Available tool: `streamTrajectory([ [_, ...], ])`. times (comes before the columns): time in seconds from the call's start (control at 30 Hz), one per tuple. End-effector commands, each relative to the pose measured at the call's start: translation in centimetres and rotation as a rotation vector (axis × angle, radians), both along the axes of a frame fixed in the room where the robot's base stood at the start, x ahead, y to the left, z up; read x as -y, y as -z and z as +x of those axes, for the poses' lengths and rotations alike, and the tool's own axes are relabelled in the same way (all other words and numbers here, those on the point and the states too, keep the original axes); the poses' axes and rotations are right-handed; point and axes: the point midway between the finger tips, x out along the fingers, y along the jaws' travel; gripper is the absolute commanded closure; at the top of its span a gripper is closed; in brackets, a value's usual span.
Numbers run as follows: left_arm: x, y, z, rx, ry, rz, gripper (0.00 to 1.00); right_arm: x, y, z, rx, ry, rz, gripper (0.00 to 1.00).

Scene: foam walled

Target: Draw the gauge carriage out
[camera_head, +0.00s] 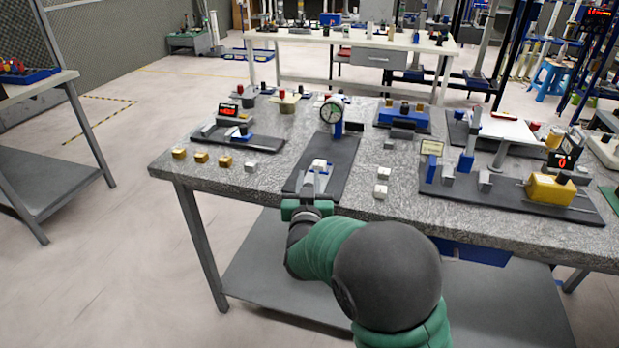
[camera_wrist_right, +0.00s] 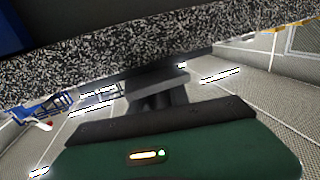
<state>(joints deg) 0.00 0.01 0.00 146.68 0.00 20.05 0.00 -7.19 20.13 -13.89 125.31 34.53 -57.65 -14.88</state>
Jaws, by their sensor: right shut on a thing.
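My right gripper (camera_head: 311,184) reaches over the front end of the plate and is shut on the carriage's near side. In the right wrist view its dark fingers (camera_wrist_right: 158,92) come together; what they hold is hard to make out there. My left gripper is not in view.
The speckled grey table (camera_head: 225,176) has yellow blocks (camera_head: 201,157) to the left and pale blocks (camera_head: 381,191) to the right. A dark fixture plate with a yellow box (camera_head: 550,189) lies further right. The air before the table's front edge is free around my arm.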

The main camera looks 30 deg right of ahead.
Motion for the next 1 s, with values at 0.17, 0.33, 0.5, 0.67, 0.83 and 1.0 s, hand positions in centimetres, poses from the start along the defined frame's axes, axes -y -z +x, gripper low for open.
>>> streamTrajectory([
  [0.17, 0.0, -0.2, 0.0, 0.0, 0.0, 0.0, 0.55, -0.6, 0.2, -0.4, -0.005, -0.002, 0.002, 1.0],
  [0.33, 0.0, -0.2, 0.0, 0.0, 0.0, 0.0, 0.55, -0.6, 0.2, -0.4, -0.004, -0.002, 0.001, 0.71],
  [0.5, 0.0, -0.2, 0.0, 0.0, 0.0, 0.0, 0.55, -0.6, 0.1, -0.4, -0.002, -0.002, 0.002, 0.55],
  [0.67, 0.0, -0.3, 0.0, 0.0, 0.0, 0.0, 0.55, -0.6, 0.1, -0.4, -0.002, -0.001, 0.001, 0.55],
  [0.83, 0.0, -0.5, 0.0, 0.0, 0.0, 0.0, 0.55, -1.0, 0.0, -1.0, -0.002, -0.003, 0.003, 0.55],
  [1.0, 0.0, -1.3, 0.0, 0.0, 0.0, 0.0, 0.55, -3.1, -0.2, -3.9, -0.002, -0.005, 0.003, 0.55],
])
